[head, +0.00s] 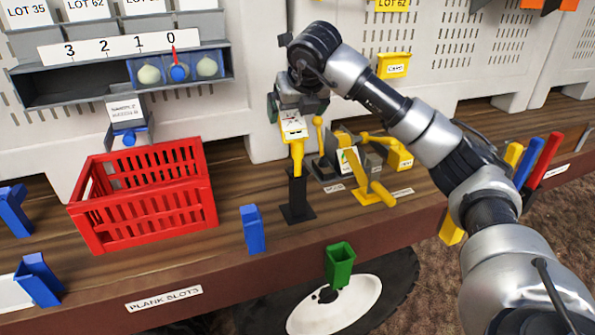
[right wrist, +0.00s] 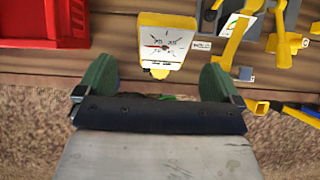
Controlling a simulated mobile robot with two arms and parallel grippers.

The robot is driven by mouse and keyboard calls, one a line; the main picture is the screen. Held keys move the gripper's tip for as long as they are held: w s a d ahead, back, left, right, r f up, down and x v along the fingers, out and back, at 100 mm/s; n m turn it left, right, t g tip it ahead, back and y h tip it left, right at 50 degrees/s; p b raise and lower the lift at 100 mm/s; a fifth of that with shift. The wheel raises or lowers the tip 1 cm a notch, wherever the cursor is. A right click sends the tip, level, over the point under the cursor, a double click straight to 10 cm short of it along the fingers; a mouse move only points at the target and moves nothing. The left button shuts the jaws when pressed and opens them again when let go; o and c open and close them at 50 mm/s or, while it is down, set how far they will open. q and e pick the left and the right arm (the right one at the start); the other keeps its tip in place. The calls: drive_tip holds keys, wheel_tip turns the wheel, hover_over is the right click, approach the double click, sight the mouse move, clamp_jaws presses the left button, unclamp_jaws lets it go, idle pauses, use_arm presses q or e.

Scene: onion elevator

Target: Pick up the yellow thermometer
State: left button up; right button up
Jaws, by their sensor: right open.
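The yellow thermometer (head: 293,127) has a white dial face and a yellow stem, and stands upright in a black stand (head: 296,202) on the wooden bench. My right gripper (head: 288,106) is at its dial head, partly covering the top. In the right wrist view the thermometer's dial (right wrist: 166,43) shows just beyond and between the green fingertips of my open right gripper (right wrist: 158,72), with a gap on each side. Nothing is held. My left gripper is not in view.
A red crate (head: 143,226) stands left of the thermometer. Yellow tools and dark holders (head: 352,165) stand close on its right. A blue holder (head: 252,229) and a green holder (head: 340,263) are near the bench's front edge (head: 215,284).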

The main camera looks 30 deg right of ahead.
sight(293, 123)
drive_tip(key=shift+w+d+f+p, duration=0.2)
drive_tip(key=shift+w+f+p, duration=0.1)
drive_tip(key=shift+f+p, duration=0.2)
drive_tip(key=p+x, duration=0.1)
drive_tip(key=x, duration=0.2)
drive_tip(key=shift+d+f+p, duration=0.15)
drive_tip(key=shift+f+p, duration=0.15)
drive_tip(key=shift+p, duration=0.05)
drive_tip(key=shift+w+f, duration=0.25)
drive_tip(key=shift+f, duration=0.05)
drive_tip(key=shift+s, duration=0.1)
drive_tip(key=c, duration=1.3)
